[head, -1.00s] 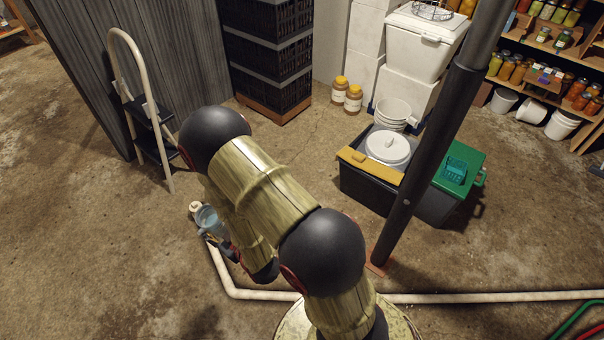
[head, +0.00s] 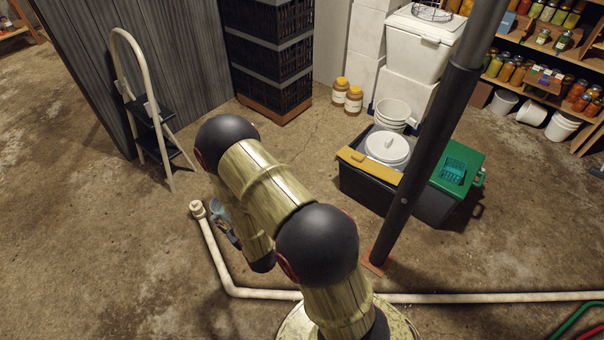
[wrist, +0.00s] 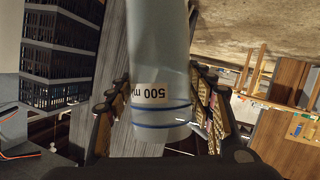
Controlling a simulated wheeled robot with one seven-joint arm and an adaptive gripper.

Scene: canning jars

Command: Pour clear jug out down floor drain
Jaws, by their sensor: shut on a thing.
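In the head view the jug (head: 217,207) shows only in part beside my arm, just right of the pale pipe end. It is held above the concrete floor. I cannot tell its exact tilt or what is in it. I do not make out a floor drain in either view; my arm hides some floor.
A pale pipe (head: 212,250) runs along the floor and ends in a fitting (head: 196,208). A dark post (head: 425,150), a black tub (head: 360,190) and a green-lidded box (head: 458,165) stand right. A step stool (head: 150,120) stands left.

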